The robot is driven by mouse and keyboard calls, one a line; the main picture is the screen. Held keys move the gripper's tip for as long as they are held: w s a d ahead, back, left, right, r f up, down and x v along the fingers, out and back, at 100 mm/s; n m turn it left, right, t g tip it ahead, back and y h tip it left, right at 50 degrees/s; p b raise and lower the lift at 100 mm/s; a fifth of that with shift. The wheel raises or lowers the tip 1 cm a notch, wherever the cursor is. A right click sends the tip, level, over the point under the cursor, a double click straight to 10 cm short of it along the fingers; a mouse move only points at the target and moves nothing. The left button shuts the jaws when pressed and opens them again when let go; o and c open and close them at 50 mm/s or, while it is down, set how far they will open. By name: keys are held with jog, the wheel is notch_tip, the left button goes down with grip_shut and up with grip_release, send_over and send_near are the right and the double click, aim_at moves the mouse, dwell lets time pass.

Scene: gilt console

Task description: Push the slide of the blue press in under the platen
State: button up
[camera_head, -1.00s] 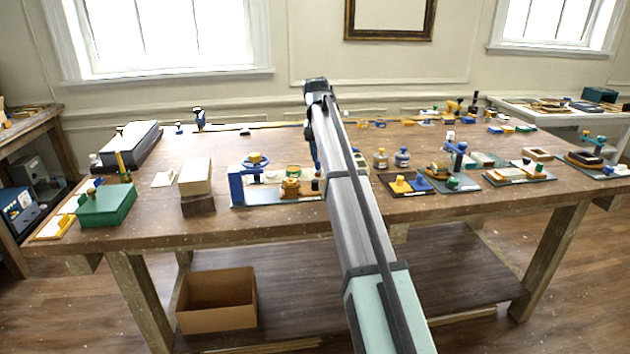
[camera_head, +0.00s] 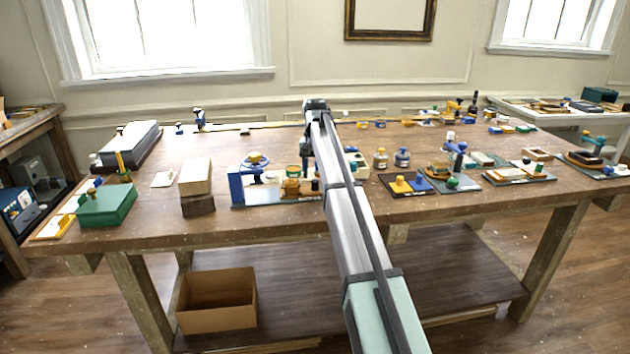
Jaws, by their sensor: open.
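The blue press (camera_head: 237,186) stands near the front edge of the table, left of my arm. It has a blue upright and a blue handwheel with a yellow centre on top. Its pale base (camera_head: 262,200) runs to the right. An orange-yellow piece (camera_head: 291,187) is at the right part of the base; I cannot clearly tell the slide from the other parts here. My gripper (camera_head: 307,174) hangs down at the right end of the press, open and small in view. I cannot tell whether it touches anything. My arm hides what lies just right of it.
A wood block (camera_head: 195,178) and a green box (camera_head: 107,205) stand left of the press. Two small jars (camera_head: 402,157) and a dark tray (camera_head: 405,186) with yellow and blue pieces lie right of my arm. A cardboard box (camera_head: 217,300) sits on the lower shelf.

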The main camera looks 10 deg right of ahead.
aim_at(315, 181)
jog(key=shift+f, duration=1.8)
grip_shut()
